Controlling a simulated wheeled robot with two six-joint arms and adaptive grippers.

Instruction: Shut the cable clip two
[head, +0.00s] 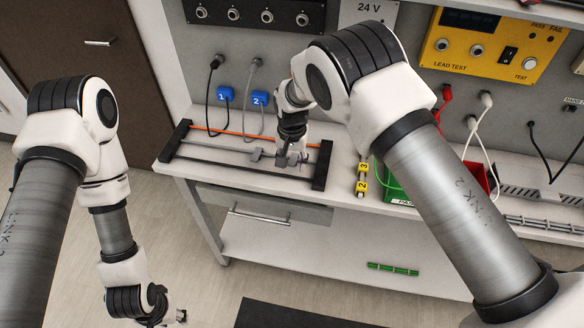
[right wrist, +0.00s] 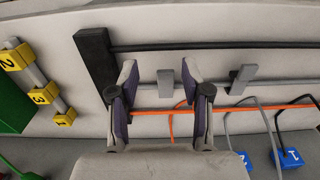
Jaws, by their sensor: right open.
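Two grey clips sit on the thin grey rail of a frame with black end bars. No number shows on either clip, so I cannot tell which is two. In the right wrist view one clip (right wrist: 165,83) stands between the fingers of my right gripper (right wrist: 160,98), apart from both; the other clip (right wrist: 240,80) is beyond the right finger. In the head view the left-hand clip (head: 256,154) shows beside my right gripper (head: 291,160), which is open over the frame. An orange cable (right wrist: 150,113) runs behind the fingers. My left gripper (head: 180,316) hangs low, its fingers unclear.
The frame's black end bars (head: 175,141) and (head: 322,166) stand on the white bench. Blue plugs one (head: 225,94) and two (head: 260,98) are behind, with hanging cables. Yellow number tags (head: 362,180) and a green bin (head: 393,186) are to the right.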

